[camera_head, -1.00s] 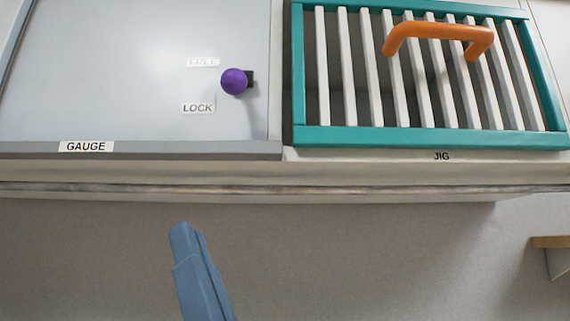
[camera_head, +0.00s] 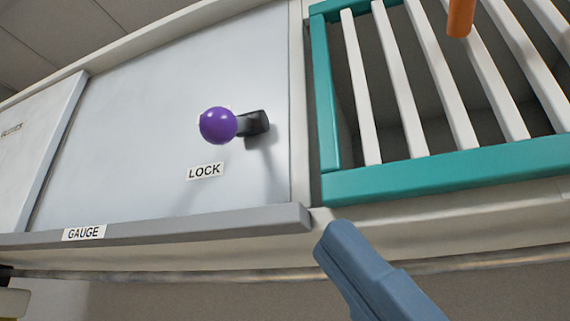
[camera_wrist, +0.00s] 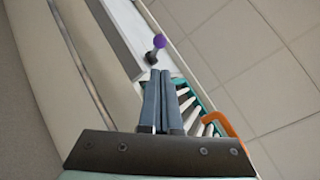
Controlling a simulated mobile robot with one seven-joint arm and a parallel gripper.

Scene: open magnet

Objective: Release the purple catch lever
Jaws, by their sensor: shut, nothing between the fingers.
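The purple catch lever (camera_head: 218,125) is a round purple knob on a short dark stem, on the grey panel labelled GAUGE in the head view. A LOCK label (camera_head: 205,171) sits just below it, and another label is mostly hidden behind the knob. It also shows in the wrist view (camera_wrist: 159,41), beyond the fingertips. My gripper (camera_head: 335,235) is below and to the right of the lever in the head view, near the cabinet's front edge and apart from the lever. In the wrist view its two fingers (camera_wrist: 160,75) are together with nothing between them.
A teal frame (camera_head: 440,172) with white slats stands to the right of the panel, with an orange handle (camera_head: 460,18) above it. A grey ledge (camera_head: 180,228) runs along the panel's lower edge. The space in front of the panel looks clear.

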